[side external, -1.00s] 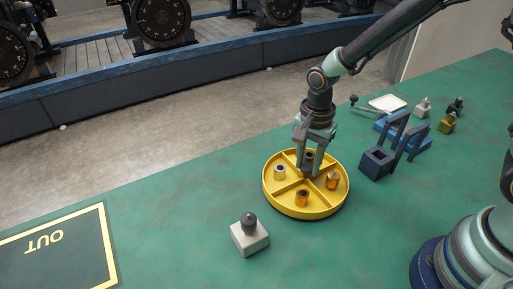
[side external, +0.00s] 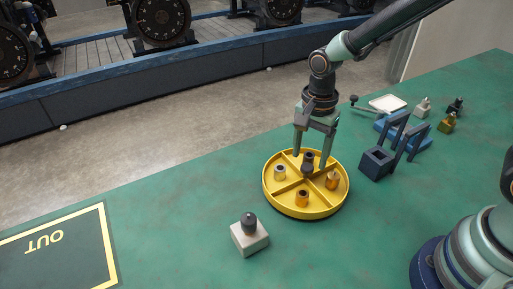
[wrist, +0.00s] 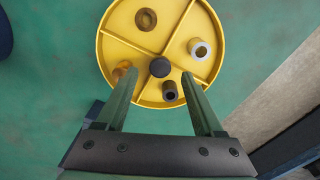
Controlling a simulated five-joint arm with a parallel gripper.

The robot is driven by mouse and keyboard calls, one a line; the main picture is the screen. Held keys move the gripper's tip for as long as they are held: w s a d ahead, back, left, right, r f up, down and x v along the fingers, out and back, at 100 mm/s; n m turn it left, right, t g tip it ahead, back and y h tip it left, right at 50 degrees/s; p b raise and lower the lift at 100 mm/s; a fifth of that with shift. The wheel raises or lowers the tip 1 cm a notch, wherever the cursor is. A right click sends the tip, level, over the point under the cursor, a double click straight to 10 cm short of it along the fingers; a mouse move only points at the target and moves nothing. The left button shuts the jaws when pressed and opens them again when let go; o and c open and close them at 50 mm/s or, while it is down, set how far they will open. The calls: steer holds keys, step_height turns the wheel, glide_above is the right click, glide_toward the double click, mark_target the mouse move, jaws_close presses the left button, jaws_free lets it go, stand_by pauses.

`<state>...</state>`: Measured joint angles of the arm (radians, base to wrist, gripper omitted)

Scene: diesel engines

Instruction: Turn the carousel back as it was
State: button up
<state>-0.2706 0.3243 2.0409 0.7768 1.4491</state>
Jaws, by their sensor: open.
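The carousel is a round yellow tray (side external: 276,203) on the green bench, split by cross walls into compartments. A dark round knob (side external: 307,169) stands at its centre; it also shows in the wrist view (wrist: 160,67). Each compartment holds a short hollow bushing: a pale one (side external: 279,173) at left, a brown one (side external: 302,199) at front, an amber one (side external: 332,181) at right, and a dark one (wrist: 169,90) at the far side. My gripper (side external: 311,158) is open and empty above the carousel, its fingers either side of the knob and apart from it.
A pale block with a dark knob (side external: 249,234) stands left in front of the carousel. A blue fixture with uprights (side external: 378,162) stands to the right, with small blocks (side external: 447,122) and a white tray (side external: 388,103) behind. A yellow-bordered OUT area (side external: 60,255) lies at left.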

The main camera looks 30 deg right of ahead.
mark_target(309, 166)
step_height(309, 166, up, 9)
stand_by(0.3)
steer(key=s+d+r+n+t, duration=0.5)
steer(key=s+d+r+n, duration=0.2)
steer(key=d+n, duration=0.3)
steer(key=shift+s+n+t, duration=0.25)
steer(key=shift+n+t, duration=0.05)
steer(key=shift+n, duration=1.5)
steer(key=shift+r, duration=0.1)
